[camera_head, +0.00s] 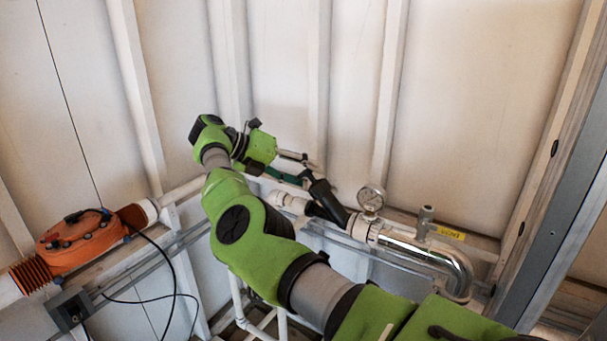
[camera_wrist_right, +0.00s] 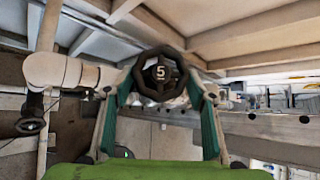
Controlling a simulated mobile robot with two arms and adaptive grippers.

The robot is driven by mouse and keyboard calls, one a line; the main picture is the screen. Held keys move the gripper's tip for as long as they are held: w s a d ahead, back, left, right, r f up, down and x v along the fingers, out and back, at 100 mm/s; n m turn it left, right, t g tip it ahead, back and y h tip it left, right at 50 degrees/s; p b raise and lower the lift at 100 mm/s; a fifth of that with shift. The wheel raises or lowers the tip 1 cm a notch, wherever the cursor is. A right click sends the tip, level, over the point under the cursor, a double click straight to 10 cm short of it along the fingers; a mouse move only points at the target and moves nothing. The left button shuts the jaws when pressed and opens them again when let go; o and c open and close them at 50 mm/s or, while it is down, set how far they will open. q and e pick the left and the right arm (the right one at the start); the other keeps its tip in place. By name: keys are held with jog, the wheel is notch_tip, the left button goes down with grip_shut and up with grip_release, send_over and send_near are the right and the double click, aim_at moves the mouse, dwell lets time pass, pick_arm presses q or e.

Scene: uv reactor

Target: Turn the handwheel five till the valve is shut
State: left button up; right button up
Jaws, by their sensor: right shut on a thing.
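Handwheel five, a black wheel, shows nearly edge-on in the head view (camera_head: 326,199). In the right wrist view its rim and hub, marked with a white 5, face the camera (camera_wrist_right: 160,74). My right gripper (camera_head: 305,170) reaches it from the upper left, its green-padded fingers on either side of the rim. The right wrist view shows the same gripper (camera_wrist_right: 160,80) shut on the wheel. The valve body behind the wheel is mostly hidden. My left gripper is in neither view.
A round gauge (camera_head: 371,198) stands on the pipe close to the wheel. A shiny bent pipe (camera_head: 455,265) runs right, near a yellow label (camera_head: 447,232). An orange unit (camera_head: 85,240) with black cables is at left. Another dark handwheel (camera_wrist_right: 30,125) shows at the wrist view's left.

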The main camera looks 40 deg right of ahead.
dwell(0.4)
jog(key=o, duration=1.1)
jog(key=shift+c, duration=0.2)
